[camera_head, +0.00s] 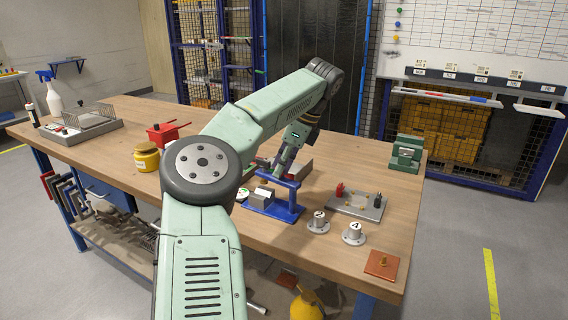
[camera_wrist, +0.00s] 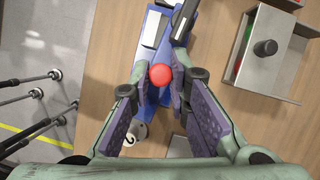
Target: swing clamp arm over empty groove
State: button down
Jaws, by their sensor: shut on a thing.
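A blue jig (camera_head: 283,212) with a pale grey block (camera_head: 262,195) stands near the middle of the workbench. My gripper (camera_head: 277,172) reaches down over its raised blue part. In the wrist view, my gripper (camera_wrist: 159,80) has its fingers on either side of a red ball knob (camera_wrist: 160,75) and is shut on it. The knob sits over the blue frame (camera_wrist: 153,55), seemingly on the clamp arm. Pale blocks (camera_wrist: 155,27) and a dark bar (camera_wrist: 184,14) show beyond the knob. My fingers hide part of the jig; I cannot make out which groove is empty.
To the right are a grey plate (camera_head: 345,208) with red and black posts, two numbered silver pieces (camera_head: 318,222) (camera_head: 353,234) and a rust-coloured plate (camera_head: 384,264). A green device (camera_head: 406,153) stands at the back right. A grey box (camera_wrist: 283,62) is close beside my gripper.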

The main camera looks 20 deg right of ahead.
jog(key=shift+s+a+n, duration=0.1)
jog(key=shift+a+n, duration=0.15)
jog(key=shift+n, duration=0.55)
jog(key=c, duration=1.5)
grip_release()
jog(key=shift+a, duration=0.1)
jog(key=shift+v, duration=3.8)
jog(key=shift+w, duration=0.2)
